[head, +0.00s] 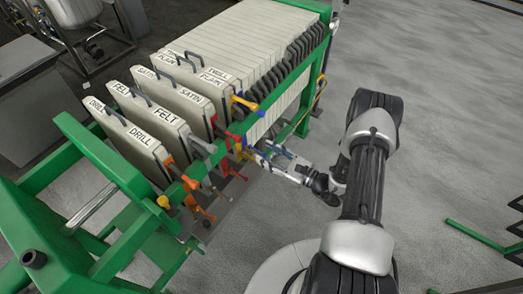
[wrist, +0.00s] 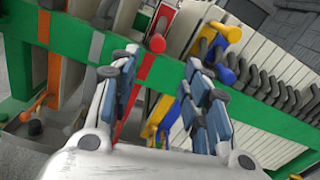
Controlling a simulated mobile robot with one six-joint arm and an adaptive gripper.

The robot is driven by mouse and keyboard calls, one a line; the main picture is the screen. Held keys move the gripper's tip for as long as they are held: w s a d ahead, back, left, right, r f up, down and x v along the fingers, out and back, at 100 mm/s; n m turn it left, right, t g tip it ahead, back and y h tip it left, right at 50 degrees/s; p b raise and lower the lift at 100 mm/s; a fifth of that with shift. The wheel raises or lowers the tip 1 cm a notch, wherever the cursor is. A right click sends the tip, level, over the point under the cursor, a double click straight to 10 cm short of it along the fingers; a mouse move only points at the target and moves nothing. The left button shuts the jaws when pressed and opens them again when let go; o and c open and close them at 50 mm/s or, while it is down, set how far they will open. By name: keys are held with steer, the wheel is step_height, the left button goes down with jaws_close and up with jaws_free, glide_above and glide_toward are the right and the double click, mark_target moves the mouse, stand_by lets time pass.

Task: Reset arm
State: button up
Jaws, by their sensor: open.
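My gripper (head: 264,155) is at the right side of a green-framed filter press (head: 64,186), close to the coloured handles under its rail. In the wrist view its two blue-padded fingers (wrist: 163,62) stand apart, with no object held between them. A red handle (wrist: 158,42) and a yellow and blue handle (wrist: 226,36) show beyond the fingertips. I cannot tell whether the fingers touch any of them. My arm reaches in from the lower right of the head view.
Pale plates labelled DRILL (head: 129,138), FELT (head: 160,120) and SATIN (head: 195,100) hang in the press, with a tight stack (head: 240,45) behind. Orange handles (head: 190,190) stick out at the near end. The grey floor (head: 450,120) on the right is mostly clear.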

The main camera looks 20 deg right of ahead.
steer(key=shift+w+a, duration=0.1)
steer(key=shift+w, duration=0.05)
stand_by(0.3)
steer(key=s+a+r+n+g+y, duration=0.2)
steer(key=s+a+r+n+g, duration=0.2)
steer(key=a+r+n+g, duration=0.45)
steer(key=s+a+r+n+g+y, duration=0.1)
steer(key=s+a+r+n+g, duration=0.45)
steer(key=r, duration=0.55)
steer(key=s+a+r+n+g+h+b, duration=0.1)
steer(key=s+r+n+h, duration=0.2)
steer(key=s, duration=0.2)
steer(key=s+r+n+g+h+b, duration=0.1)
steer(key=s+r+n+h, duration=0.1)
steer(key=s+n+h, duration=0.15)
steer(key=s+d+r+n+t+h, duration=0.4)
steer(key=s+d+n+t+h, duration=0.1)
steer(key=s+d+h, duration=0.1)
steer(key=shift+s+d+r, duration=0.2)
steer(key=shift+s+d, duration=0.25)
steer(key=shift+s, duration=0.35)
steer(key=shift+s+d+r+n+t+h, duration=0.1)
steer(key=shift+d+r+n+t+h, duration=0.35)
steer(key=shift+d+n+t+h, duration=0.15)
steer(key=shift+c, duration=0.4)
